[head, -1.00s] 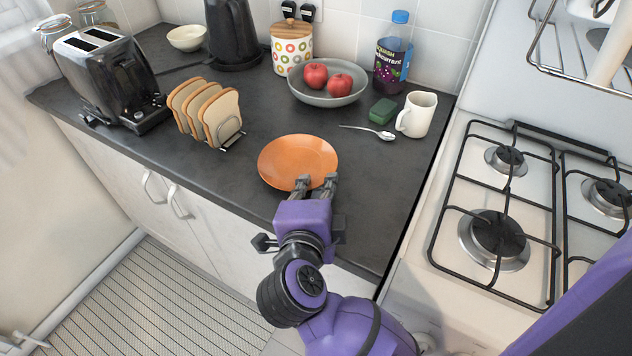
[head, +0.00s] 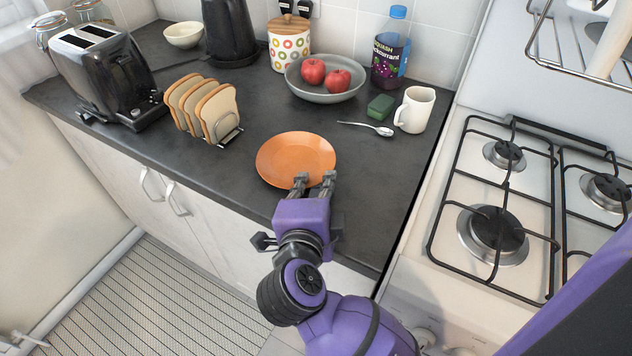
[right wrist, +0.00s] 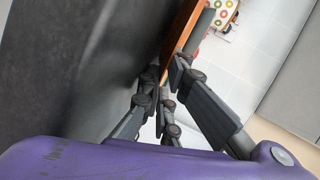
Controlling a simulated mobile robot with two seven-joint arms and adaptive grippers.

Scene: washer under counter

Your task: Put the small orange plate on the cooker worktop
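The small orange plate (head: 294,152) lies on the dark counter in the middle of the head view. My right gripper (head: 315,181) is at the plate's near rim, with its two fingers apart. In the right wrist view, the plate (right wrist: 180,28) shows edge-on as an orange band just beyond and close to the fingertips (right wrist: 165,72). A gap shows between the fingers; whether they touch the rim I cannot tell. The cooker worktop (head: 470,160) is to the right of the counter. My left gripper is not in view.
A toast rack (head: 204,108) stands behind left of the plate. A spoon (head: 367,128), green sponge (head: 381,107), white jug (head: 414,109) and bowl of apples (head: 326,84) lie behind it. Black pan supports (head: 508,185) cover the burners. Counter right of the plate is clear.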

